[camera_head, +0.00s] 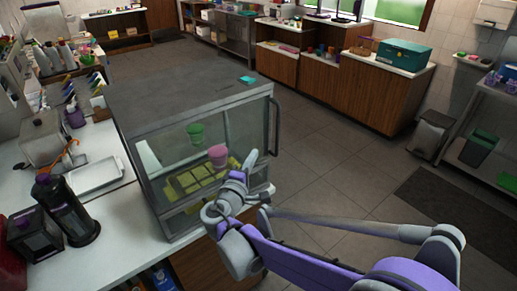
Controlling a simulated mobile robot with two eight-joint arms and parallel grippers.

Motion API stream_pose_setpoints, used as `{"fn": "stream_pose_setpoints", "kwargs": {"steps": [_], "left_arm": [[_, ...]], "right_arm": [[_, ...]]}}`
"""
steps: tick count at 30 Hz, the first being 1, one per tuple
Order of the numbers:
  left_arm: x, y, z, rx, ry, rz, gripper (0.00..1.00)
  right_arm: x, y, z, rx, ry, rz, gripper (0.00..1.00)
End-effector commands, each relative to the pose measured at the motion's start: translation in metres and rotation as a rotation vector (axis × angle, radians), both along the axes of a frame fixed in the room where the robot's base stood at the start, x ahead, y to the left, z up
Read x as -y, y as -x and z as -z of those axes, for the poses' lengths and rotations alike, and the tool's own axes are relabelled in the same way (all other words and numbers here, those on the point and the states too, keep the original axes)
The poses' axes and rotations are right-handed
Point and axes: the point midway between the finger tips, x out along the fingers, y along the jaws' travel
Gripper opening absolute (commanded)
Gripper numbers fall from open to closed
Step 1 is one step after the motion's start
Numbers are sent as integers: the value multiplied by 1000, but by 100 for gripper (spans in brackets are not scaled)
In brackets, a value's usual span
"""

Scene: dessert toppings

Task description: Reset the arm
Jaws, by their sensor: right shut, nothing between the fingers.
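My right arm comes in from the lower right, with purple and grey links bent at an elbow near the bottom right. My right gripper (242,170) is in front of the glass-fronted display case (190,107), near its lower right edge. Its grey fingers point up and are together, with nothing held. Whether it touches the case cannot be told. My left gripper is not in view.
A pink cup (218,155) and a green cup (195,133) show in the case, above a yellow-green tray (190,182). A white counter (115,245) holds a black dispenser (64,210) and a white tray (95,176). Open floor (330,140) lies to the right.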

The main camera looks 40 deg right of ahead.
Motion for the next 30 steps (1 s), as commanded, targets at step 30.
{"fn": "stream_pose_setpoints", "kwargs": {"steps": [30], "left_arm": [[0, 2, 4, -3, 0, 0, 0]], "right_arm": [[-83, 126, 124, -79, -849, 53, 0]]}}
